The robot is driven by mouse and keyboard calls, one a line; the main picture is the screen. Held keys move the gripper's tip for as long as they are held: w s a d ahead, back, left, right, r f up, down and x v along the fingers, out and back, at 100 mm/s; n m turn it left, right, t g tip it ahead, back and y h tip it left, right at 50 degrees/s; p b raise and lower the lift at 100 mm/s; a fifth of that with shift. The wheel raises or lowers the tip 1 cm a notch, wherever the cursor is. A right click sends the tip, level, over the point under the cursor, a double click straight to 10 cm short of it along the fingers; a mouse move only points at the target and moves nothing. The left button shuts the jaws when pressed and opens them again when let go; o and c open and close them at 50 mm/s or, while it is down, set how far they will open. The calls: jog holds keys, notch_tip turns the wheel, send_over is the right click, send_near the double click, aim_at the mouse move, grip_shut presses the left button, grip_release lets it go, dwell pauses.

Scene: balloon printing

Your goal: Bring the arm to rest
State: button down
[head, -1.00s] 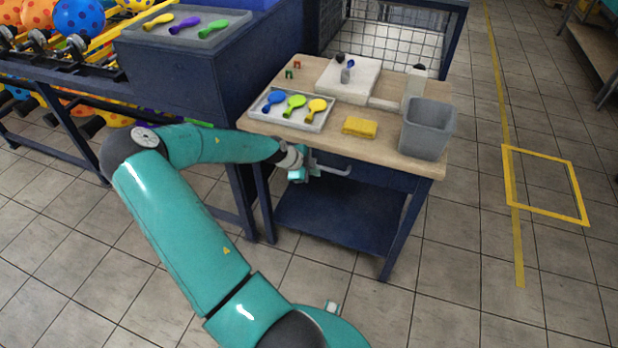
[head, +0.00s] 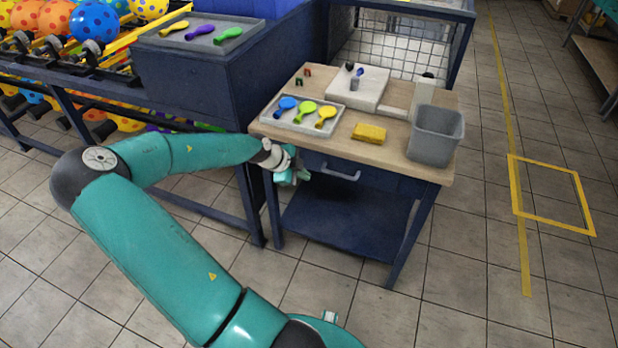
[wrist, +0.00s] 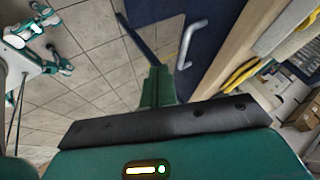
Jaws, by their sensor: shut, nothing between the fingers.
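My arm (head: 150,245) stretches across the lower left of the head view and bends at a dark elbow joint. My gripper (head: 303,177) is at the front left corner of the wooden-topped table (head: 390,158), below the tabletop level. It is shut and holds nothing. The drawer handle (head: 340,173) is just right of it, apart from it. In the wrist view the handle (wrist: 192,40) shows beyond my gripper (wrist: 158,75), also apart.
The table carries a tray (head: 297,126) of balloons, a yellow sponge (head: 369,132), a white block and a grey bin (head: 436,134). A dark blue rack (head: 215,75) stands at the left.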

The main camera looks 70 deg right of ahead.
jog(key=shift+w+a+r, duration=0.1)
jog(key=shift+w+r, duration=0.05)
jog(key=shift+r, duration=0.05)
jog(key=w+a+r+n+t+y, duration=0.35)
jog(key=w+a+n, duration=0.55)
jog(key=a, duration=0.5)
jog(key=w+a+r+n+t+y, duration=0.2)
jog(key=w+a+r+n+t, duration=0.3)
jog(key=w+a, duration=0.7)
jog(key=s+a+r+n, duration=0.1)
jog(key=a+r+n, duration=0.4)
jog(key=a, duration=0.3)
jog(key=a+r+n, duration=0.5)
jog(key=a+n, duration=0.1)
jog(key=a, duration=0.2)
jog(key=s+a+r+n+t, duration=0.2)
jog(key=s+a+r+n, duration=0.6)
jog(key=a+n, duration=0.2)
jog(key=shift+a+n+t, duration=0.2)
jog(key=shift+n+t, duration=0.1)
jog(key=shift+t, duration=0.05)
